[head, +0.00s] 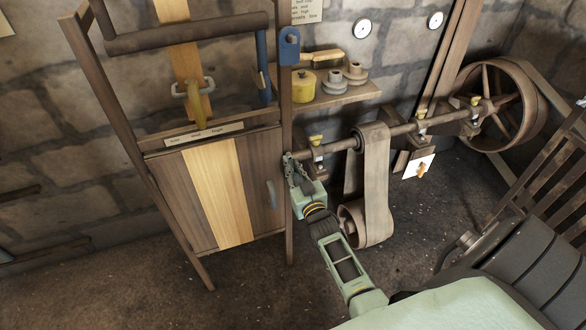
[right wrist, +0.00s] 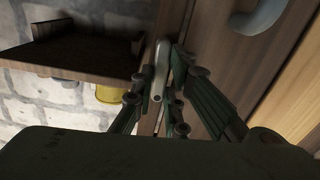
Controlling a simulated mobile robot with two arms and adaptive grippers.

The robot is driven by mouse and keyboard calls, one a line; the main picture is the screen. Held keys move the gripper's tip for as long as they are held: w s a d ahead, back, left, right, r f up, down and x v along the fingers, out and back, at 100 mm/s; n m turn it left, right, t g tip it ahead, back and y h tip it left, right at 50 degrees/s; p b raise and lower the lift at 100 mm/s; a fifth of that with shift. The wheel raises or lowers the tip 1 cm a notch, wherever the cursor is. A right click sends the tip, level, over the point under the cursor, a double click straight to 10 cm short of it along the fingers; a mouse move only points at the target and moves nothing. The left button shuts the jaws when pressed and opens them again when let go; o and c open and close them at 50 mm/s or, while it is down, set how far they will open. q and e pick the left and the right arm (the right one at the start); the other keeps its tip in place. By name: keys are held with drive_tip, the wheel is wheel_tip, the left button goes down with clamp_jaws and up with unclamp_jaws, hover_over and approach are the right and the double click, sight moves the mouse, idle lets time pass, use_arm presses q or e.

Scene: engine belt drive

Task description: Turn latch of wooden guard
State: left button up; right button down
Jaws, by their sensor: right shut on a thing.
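The wooden guard (head: 218,190) is a panel of dark boards with one pale board, set in a wooden frame and closed. A grey-blue handle (head: 271,194) sits near its right side. My right gripper (head: 290,164) is at the frame's upper right edge. In the right wrist view the gripper (right wrist: 167,82) has its fingers closed around the latch (right wrist: 160,72), a slim pale bar that stands along the edge of the guard. In the head view the fingers mostly hide the latch. My left gripper is not in view.
A wall shelf (head: 335,96) with a yellow pot (head: 303,83) and grey pulleys stands right of the frame. A horizontal shaft (head: 400,129) with a hanging belt (head: 375,185) lies close to my right arm. A large wheel (head: 500,105) is farther right.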

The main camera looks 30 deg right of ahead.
drive_tip(key=shift+a+f+n+b, duration=0.1)
drive_tip(key=shift+n+b, duration=1.4)
drive_tip(key=shift+n, duration=2.7)
drive_tip(key=shift+a+n+b, duration=0.1)
drive_tip(key=shift+n+b, duration=1.35)
drive_tip(key=shift+n, duration=2.75)
drive_tip(key=c, duration=1.7)
unclamp_jaws()
drive_tip(key=shift+c, duration=0.2)
